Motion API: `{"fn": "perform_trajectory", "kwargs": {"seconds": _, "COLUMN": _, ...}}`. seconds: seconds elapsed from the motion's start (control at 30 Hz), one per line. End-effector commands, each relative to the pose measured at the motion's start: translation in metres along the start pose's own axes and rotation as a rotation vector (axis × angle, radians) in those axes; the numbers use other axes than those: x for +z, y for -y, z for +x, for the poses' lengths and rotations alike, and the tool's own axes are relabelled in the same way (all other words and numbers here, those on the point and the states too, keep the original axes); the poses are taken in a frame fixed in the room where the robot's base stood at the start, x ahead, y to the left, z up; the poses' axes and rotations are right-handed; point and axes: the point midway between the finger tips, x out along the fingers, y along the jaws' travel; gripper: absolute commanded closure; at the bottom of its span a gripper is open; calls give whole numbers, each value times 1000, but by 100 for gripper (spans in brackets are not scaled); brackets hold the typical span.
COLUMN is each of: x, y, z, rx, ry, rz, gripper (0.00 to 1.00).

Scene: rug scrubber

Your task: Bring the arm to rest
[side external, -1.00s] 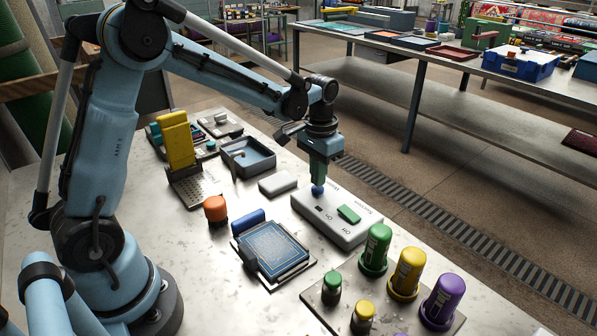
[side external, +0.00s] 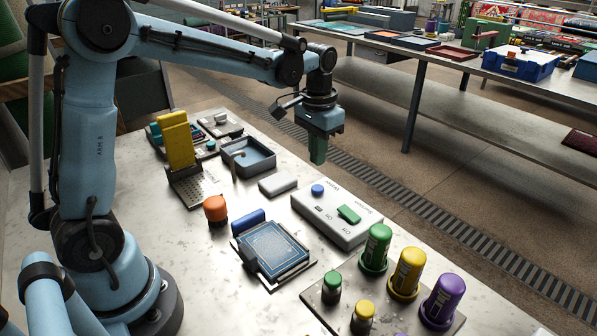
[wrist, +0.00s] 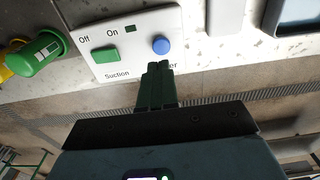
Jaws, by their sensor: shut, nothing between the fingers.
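My gripper (side external: 318,158) is shut and empty. In the side external view it hangs pointing down, above and behind the white control box (side external: 335,222), apart from it. In the wrist view my shut fingers (wrist: 157,72) show in front of the control box (wrist: 145,25). The box has a blue round button (side external: 317,190), also seen in the wrist view (wrist: 161,45), and a green rocker switch (side external: 349,214) near the Suction label.
Green (side external: 376,248), yellow (side external: 407,274) and purple (side external: 442,297) bottles stand at the front right. Open space surrounds my raised gripper.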

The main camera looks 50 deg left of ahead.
Motion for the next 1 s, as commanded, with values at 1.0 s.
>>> {"fn": "perform_trajectory", "kwargs": {"seconds": 1.0, "x": 135, "y": -33, "z": -23, "rx": 2, "ry": -587, "rz": 0, "gripper": 100}}
